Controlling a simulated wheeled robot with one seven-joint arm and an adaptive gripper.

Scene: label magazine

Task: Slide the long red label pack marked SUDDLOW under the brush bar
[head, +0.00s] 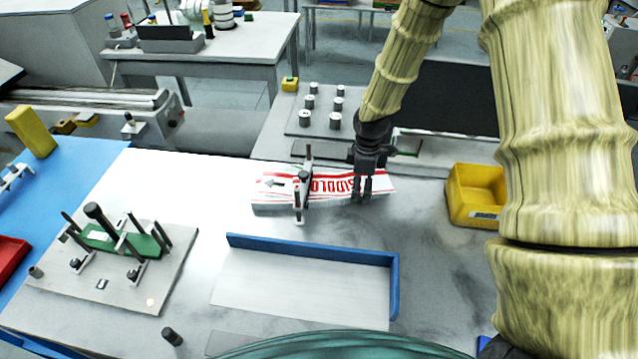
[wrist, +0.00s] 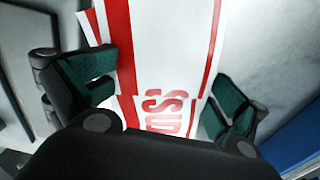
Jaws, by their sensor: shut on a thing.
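The long label pack (head: 335,183), white with red stripes and red SUDDLOW lettering, lies on the pale table. Its left part is under the brush bar (head: 302,190), a dark upright bar with a light foot, and its left end shows beyond the bar. My gripper (head: 362,192) is shut on the right part of the pack, near its right end. In the wrist view, the green-padded fingers of my gripper (wrist: 155,100) stand on either side of the pack (wrist: 170,45). The palm hides part of the lettering there.
A blue-edged tray (head: 310,246) lies in front of the pack. A fixture with a green piece (head: 120,240) stands at left. A yellow bin (head: 474,196) is at right. Several metal cylinders (head: 335,120) stand behind.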

